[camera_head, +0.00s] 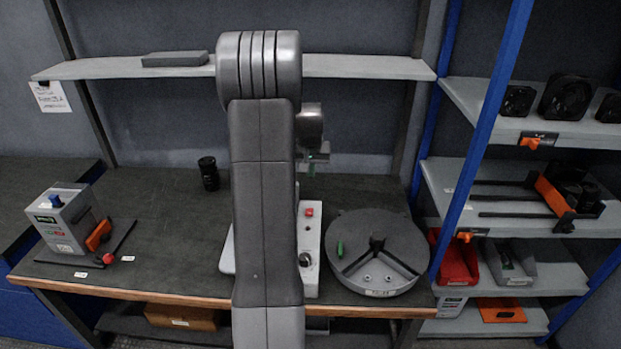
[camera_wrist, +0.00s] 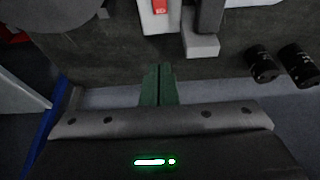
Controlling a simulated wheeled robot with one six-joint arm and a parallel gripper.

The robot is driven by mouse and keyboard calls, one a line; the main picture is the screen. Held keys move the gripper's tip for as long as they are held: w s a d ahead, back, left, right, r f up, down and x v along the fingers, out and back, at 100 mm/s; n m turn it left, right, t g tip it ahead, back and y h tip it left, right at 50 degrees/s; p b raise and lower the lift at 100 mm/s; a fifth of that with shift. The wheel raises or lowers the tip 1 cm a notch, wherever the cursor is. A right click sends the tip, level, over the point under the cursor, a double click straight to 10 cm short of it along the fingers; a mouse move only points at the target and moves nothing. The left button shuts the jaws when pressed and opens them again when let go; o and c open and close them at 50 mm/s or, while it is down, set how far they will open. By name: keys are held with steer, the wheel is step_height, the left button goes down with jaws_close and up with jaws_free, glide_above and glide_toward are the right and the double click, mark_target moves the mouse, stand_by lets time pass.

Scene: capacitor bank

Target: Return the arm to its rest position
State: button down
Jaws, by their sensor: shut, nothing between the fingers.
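My arm stands upright in the middle of the head view and covers the centre of the workbench (camera_head: 175,235). My gripper (camera_head: 312,165) shows only in part at the right of the arm, above the bench. In the wrist view my gripper (camera_wrist: 160,70) has its green fingers together, with nothing between them. The fingers point over the dark bench top (camera_wrist: 110,55), apart from the things on it.
A white box with a red button (camera_head: 309,212) stands behind my arm. A round grey fixture (camera_head: 400,262) is to its right. A grey box (camera_head: 66,222) stands at the left. A shelf (camera_head: 355,66) spans the back. A blue-post rack (camera_head: 470,150) is at the right.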

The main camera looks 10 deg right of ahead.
stand_by(0.3)
steer(key=p, duration=0.1)
glide_above(311, 210)
step_height(311, 210, down, 10)
steer(key=shift+s+r, duration=0.1)
steer(key=shift+r, duration=0.15)
steer(key=shift+b, duration=0.3)
steer(key=shift+v, duration=2.7)
steer(key=shift+f, duration=0.1)
